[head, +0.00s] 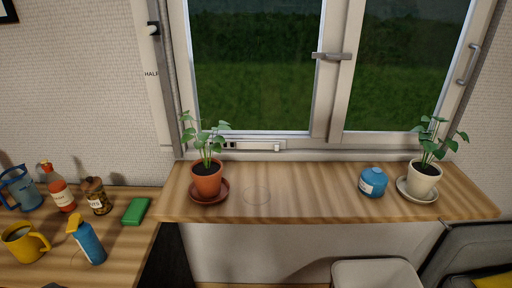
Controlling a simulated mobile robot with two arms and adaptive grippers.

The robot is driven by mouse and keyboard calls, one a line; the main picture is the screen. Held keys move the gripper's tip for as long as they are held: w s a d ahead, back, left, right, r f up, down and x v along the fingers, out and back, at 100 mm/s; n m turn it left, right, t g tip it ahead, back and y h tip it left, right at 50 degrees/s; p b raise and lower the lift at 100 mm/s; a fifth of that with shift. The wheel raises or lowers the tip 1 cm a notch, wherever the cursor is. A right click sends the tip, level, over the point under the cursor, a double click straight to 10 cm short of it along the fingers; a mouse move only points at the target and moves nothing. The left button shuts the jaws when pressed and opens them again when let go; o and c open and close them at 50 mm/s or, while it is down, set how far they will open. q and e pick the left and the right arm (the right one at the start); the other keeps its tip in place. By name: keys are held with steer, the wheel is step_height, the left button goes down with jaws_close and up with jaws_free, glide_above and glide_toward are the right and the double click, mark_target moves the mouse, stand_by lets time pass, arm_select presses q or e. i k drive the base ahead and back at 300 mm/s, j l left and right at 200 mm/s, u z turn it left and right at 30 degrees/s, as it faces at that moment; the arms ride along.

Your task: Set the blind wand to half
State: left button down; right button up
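A pale vertical strip (158,100) runs down the wall along the left side of the window. A small black knob (153,29) sits on it near the top of the view. The printed label HALF (151,74) is on the strip below the knob, so the knob stands above that mark. I take this knob and strip to be the blind wand control; its upper end is cut off by the frame. No blind fabric shows over the glass. Neither of my grippers is in view.
A wooden sill (310,190) holds a terracotta potted plant (207,180), a blue jar (372,183) and a cream potted plant (423,178). The lower left counter (130,240) holds a yellow mug (22,242), bottles and a green block (136,211). A window handle (331,56) projects centrally.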

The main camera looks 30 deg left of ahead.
mark_target(153, 28)
steer(key=u, duration=0.4)
steer(key=j+u, duration=0.15)
steer(key=u, duration=0.6)
steer(key=i+j+u, duration=0.1)
steer(key=u, duration=0.3)
